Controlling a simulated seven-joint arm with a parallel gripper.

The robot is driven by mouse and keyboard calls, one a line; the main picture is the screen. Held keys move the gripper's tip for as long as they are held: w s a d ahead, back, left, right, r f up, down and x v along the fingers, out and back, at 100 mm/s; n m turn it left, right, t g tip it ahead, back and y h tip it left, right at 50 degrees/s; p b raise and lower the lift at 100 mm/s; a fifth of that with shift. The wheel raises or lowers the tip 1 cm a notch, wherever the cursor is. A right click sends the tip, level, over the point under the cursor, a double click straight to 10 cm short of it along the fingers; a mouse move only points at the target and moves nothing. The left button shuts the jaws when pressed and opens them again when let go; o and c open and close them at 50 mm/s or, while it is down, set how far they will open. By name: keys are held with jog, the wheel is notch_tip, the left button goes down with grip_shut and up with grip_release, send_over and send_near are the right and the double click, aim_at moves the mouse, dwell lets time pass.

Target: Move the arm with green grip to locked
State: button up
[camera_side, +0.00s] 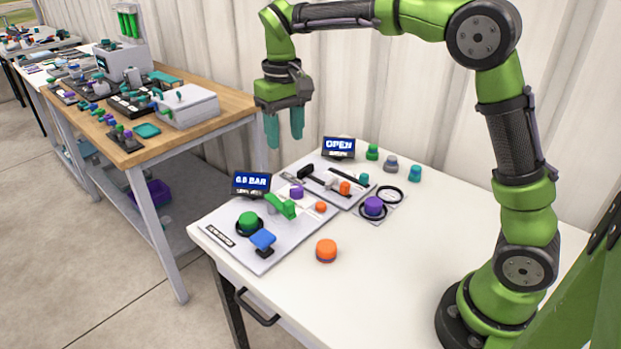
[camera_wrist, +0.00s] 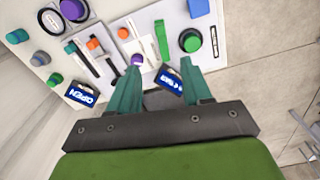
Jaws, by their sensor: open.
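The arm with the green grip (camera_side: 282,206) is a bright green lever on the near grey panel (camera_side: 262,258), tilted up at one end. It also shows as a green bar in the wrist view (camera_wrist: 162,40). A "locked" marking cannot be read in either view. My gripper (camera_side: 284,140) has teal fingers pointing down and hangs in the air above and behind the panels, apart from the lever. In the wrist view my gripper (camera_wrist: 161,68) is open with nothing between its fingers.
Near the lever are a green knob (camera_side: 249,219), a blue paddle (camera_side: 263,240), a purple knob (camera_side: 297,192) and a screen (camera_side: 251,184). A second panel behind holds sliders, an orange knob (camera_side: 345,187) and an "OPEN" screen (camera_side: 339,147). The table's front right is clear.

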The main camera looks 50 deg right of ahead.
aim_at(288, 202)
notch_tip(288, 202, down, 17)
jog(key=shift+r, duration=0.2)
dwell(0.3)
grip_shut()
